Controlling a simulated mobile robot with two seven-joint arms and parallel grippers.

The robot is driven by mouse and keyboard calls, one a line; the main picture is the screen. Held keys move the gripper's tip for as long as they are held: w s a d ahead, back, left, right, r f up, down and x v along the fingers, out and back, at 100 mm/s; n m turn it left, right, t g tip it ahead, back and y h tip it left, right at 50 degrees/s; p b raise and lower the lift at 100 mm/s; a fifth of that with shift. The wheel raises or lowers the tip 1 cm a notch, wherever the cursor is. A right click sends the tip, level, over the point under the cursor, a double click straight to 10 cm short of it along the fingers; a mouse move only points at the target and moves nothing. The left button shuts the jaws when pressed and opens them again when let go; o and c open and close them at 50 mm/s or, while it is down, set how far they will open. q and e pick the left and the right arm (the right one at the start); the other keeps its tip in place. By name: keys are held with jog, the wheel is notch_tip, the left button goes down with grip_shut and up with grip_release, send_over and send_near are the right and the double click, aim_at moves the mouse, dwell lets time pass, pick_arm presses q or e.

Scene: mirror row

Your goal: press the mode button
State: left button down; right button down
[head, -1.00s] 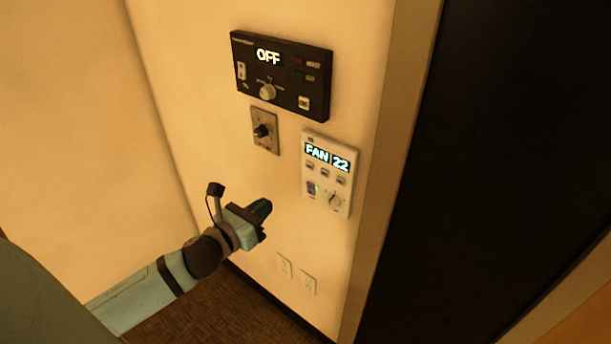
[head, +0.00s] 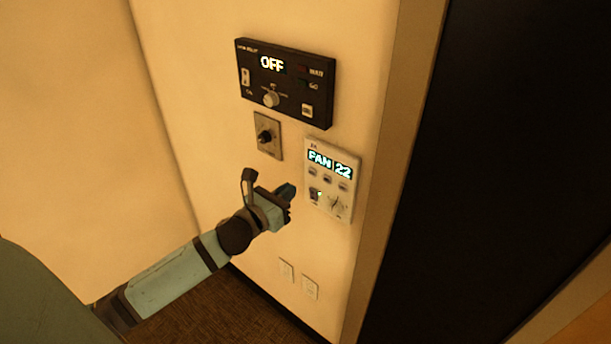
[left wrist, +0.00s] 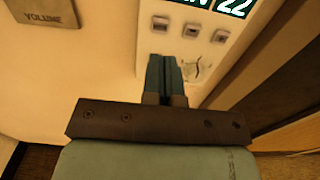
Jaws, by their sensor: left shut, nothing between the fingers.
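A white wall panel (head: 330,208) has a lit display (head: 329,164) reading FAN 22. Below the display is a row of three small buttons, left (head: 312,171), middle (head: 328,179) and right (head: 343,187). Their labels are too small to read, so I cannot tell which is the mode button. The same row shows in the left wrist view, left (left wrist: 160,22), middle (left wrist: 191,30) and right (left wrist: 221,37). My left gripper (head: 291,187) is shut and empty, its tips just left of the panel in the head view. In the left wrist view, its fingers (left wrist: 165,62) appear below the buttons. Contact is not visible.
A dark panel (head: 318,111) reading OFF is mounted above. A small plate with a black knob (head: 265,136), marked VOLUME in the left wrist view (left wrist: 45,15), is left of the white panel. Two outlet plates (head: 298,279) are below. A dark opening is at right.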

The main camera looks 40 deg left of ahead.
aim_at(312, 173)
pick_arm(q)
jog(key=w, duration=0.4)
jog(key=w+p, duration=0.1)
jog(key=w, duration=0.1)
jog(key=shift+w+d, duration=0.3)
jog(key=shift+w, duration=0.1)
